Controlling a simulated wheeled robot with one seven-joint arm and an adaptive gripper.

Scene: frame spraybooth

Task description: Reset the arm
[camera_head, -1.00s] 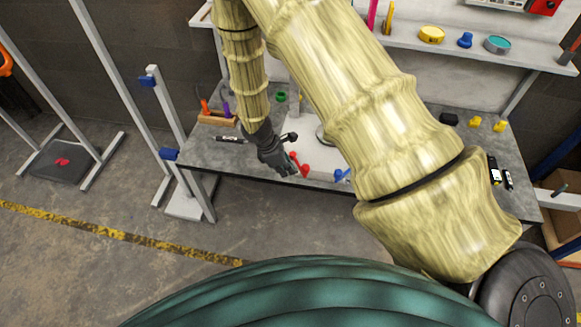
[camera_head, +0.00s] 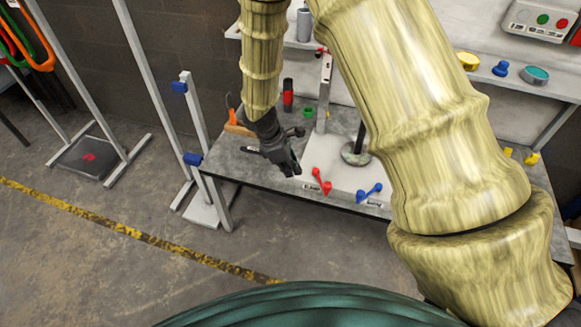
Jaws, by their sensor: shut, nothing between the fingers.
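My arm comes down from the top of the head view, its thick upper part covering the right middle of the picture. My gripper (camera_head: 290,166) hangs at the left part of the grey workbench (camera_head: 240,172), dark and small in the view. Its fingers are shut with nothing between them. It shows to the left of a red wrench-like piece (camera_head: 320,182), apart from it in the picture. I cannot tell its exact height above the bench.
A blue piece (camera_head: 370,192) lies on the white board (camera_head: 345,178). Behind are a black-and-red bottle (camera_head: 288,95), a green ring (camera_head: 308,112) and a wooden holder (camera_head: 238,128). A shelf with a teal-topped tin (camera_head: 535,75) stands at right. Floor at left front is clear beside a stand (camera_head: 200,150).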

